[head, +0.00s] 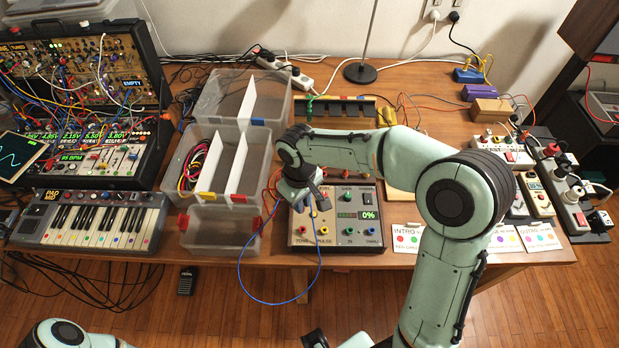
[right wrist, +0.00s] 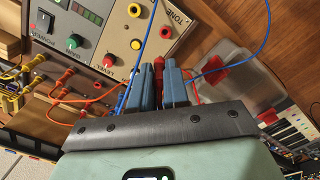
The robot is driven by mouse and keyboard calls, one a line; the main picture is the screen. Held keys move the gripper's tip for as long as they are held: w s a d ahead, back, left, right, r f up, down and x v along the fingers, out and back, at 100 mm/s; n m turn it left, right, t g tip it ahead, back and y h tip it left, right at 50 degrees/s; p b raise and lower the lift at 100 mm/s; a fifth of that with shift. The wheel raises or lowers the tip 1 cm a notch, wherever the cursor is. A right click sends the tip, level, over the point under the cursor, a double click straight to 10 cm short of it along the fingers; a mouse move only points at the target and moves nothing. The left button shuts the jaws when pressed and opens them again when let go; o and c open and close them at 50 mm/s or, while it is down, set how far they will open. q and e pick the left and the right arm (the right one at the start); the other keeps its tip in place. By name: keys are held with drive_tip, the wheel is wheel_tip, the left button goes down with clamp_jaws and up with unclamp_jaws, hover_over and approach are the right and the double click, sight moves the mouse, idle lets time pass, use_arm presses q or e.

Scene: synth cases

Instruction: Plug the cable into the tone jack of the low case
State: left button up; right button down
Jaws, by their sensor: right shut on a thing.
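The low case (head: 345,246) is a beige box with knobs, coloured jacks and a lit display, flat on the table. Its red tone jack (right wrist: 166,32), beside the label TONE, is bare in the right wrist view. My right gripper (right wrist: 162,72) is shut on a red plug (right wrist: 159,68), which stands between the blue-grey fingers and points towards the case. In the head view my right gripper (head: 308,200) is over the left part of the case and hides some of it. Red leads show on both sides of the fingers. My left gripper is not in view.
A blue cable (head: 241,266) loops off the table's front edge beside the case. Clear bins (head: 222,243) stand close on the left, a keyboard (head: 90,222) beyond them. Cards (head: 408,240) lie to the right.

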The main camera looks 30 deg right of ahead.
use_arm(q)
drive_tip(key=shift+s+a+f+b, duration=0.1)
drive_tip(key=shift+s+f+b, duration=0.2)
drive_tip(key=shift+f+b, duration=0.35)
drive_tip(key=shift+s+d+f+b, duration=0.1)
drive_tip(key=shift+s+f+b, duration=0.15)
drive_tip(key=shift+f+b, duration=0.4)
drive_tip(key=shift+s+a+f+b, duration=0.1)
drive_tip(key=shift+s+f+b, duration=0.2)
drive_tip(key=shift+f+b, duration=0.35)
use_arm(e)
drive_tip(key=shift+s+a+f, duration=0.1)
drive_tip(key=shift+s+f, duration=0.15)
drive_tip(key=shift+f, duration=0.65)
drive_tip(key=shift+s+a+f, duration=0.15)
drive_tip(key=shift+s+f, duration=0.05)
drive_tip(key=shift+f, duration=0.75)
drive_tip(key=shift+s+a+f, duration=0.1)
drive_tip(key=shift+s+f, duration=0.15)
drive_tip(key=shift+f, duration=0.65)
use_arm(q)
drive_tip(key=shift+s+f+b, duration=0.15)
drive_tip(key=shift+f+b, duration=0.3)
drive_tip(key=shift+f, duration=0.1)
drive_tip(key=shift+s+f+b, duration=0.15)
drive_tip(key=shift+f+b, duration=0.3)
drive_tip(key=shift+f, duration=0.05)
use_arm(e)
drive_tip(key=shift+f, duration=1.25)
